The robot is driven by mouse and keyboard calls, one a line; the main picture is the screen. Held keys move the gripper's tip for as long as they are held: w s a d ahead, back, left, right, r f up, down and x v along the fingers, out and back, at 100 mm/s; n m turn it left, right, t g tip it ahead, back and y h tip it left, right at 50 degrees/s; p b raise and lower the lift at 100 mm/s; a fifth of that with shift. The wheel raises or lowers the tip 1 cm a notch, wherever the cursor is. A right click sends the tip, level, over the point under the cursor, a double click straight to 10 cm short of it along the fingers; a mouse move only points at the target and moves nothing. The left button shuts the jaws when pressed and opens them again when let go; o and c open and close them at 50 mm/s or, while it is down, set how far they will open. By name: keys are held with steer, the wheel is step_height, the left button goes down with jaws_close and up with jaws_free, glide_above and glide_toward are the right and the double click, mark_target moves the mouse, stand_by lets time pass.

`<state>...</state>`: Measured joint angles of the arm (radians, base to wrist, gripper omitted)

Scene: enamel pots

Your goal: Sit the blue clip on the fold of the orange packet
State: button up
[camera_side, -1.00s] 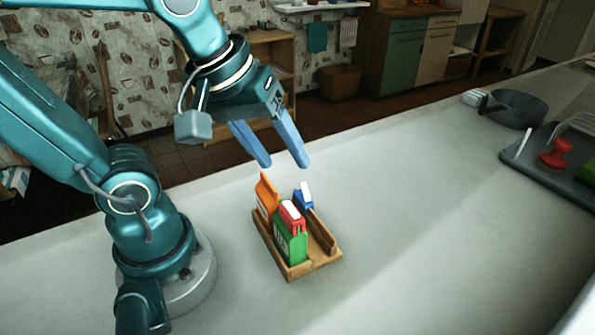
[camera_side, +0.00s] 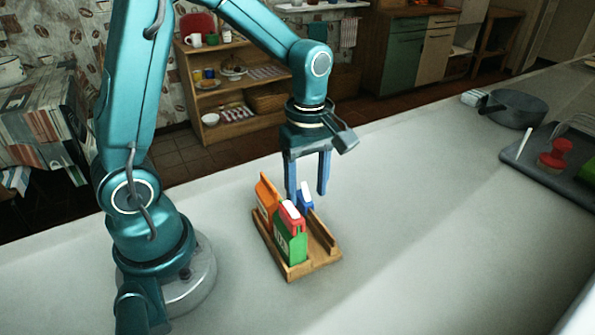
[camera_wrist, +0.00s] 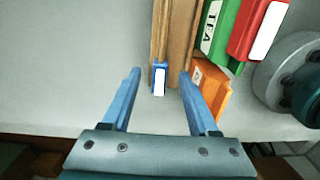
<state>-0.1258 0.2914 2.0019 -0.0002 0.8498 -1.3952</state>
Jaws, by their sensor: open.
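The blue clip (camera_side: 306,200), with a white face, sits at the far end of a rail on the wooden tray (camera_side: 299,272); it also shows in the wrist view (camera_wrist: 159,80). The orange packet (camera_side: 266,192) stands upright at the tray's far left and bears no clip; the wrist view shows it from above (camera_wrist: 210,92). My gripper (camera_side: 306,194) is open and points down, its fingers on either side of the blue clip in the wrist view (camera_wrist: 159,74). Nothing is held. I cannot tell how far the fingertips are above the clip.
A green packet (camera_side: 289,245) with a red clip (camera_side: 291,214) on top stands in front of the orange one. The counter (camera_side: 420,230) around the tray is clear.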

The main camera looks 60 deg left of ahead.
steer(key=shift+f, duration=1.05)
jaws_close()
steer(key=shift+r, duration=0.1)
